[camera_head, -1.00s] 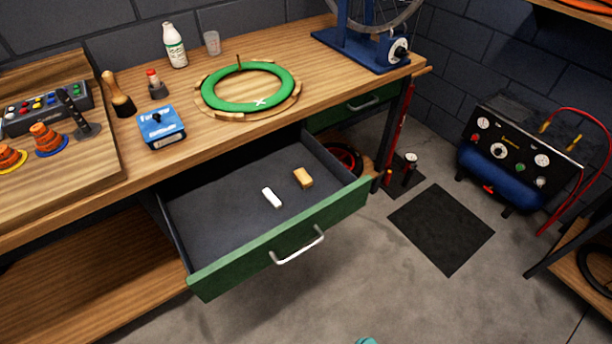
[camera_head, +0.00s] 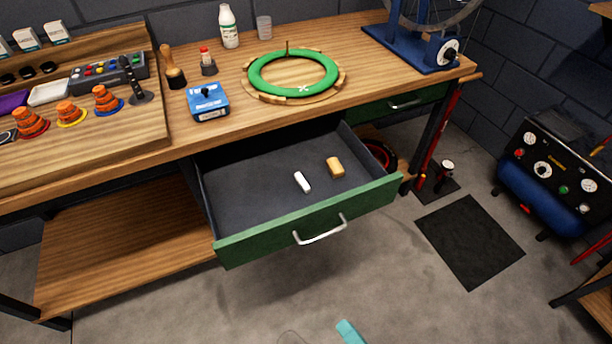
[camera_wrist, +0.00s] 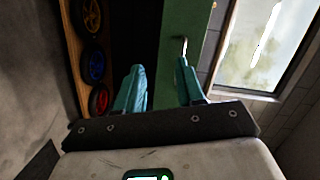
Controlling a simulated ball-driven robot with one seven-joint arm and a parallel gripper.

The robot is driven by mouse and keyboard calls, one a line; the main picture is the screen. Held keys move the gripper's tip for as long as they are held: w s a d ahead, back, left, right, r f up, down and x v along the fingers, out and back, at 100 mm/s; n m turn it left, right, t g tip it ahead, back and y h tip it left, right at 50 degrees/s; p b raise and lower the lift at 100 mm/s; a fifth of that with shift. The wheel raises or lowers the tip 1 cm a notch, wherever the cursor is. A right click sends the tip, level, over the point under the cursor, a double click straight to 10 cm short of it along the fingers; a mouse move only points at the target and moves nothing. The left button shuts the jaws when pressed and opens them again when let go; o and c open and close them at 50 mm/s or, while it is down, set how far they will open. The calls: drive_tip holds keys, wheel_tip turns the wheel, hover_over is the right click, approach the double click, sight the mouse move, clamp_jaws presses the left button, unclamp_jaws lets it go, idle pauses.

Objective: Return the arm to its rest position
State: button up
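My gripper (camera_wrist: 160,88) shows in the wrist view with its two teal fingers spread apart and nothing between them. Beyond the fingers are a green panel (camera_wrist: 182,20) and a metal handle (camera_wrist: 180,48). In the head view only a teal piece of my gripper (camera_head: 350,332) shows at the bottom edge, over the floor and well in front of the bench. The open green-fronted drawer (camera_head: 265,240) holds a white block (camera_head: 302,182) and a tan block (camera_head: 335,167). My gripper is apart from the drawer in the head view.
The wooden bench (camera_head: 130,157) carries a green ring (camera_head: 293,90), a blue box (camera_head: 207,102), a white bottle (camera_head: 228,27) and a blue wheel stand (camera_head: 410,47). The open drawer juts out over the floor. A compressor (camera_head: 545,185) stands at right.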

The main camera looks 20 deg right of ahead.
drive_tip(key=w+d+f+n+g, duration=0.25)
drive_tip(key=w+n+g, duration=0.25)
drive_tip(key=n+g, duration=0.4)
drive_tip(key=s+d+r+n+g+h+p, duration=0.1)
drive_tip(key=s+d+r+n+g+h, duration=0.2)
drive_tip(key=s+d+r+g, duration=0.3)
drive_tip(key=s+d, duration=0.2)
drive_tip(key=d, duration=0.1)
drive_tip(key=shift+s+d+g, duration=0.15)
drive_tip(key=shift+s+g, duration=0.1)
drive_tip(key=shift+g, duration=0.15)
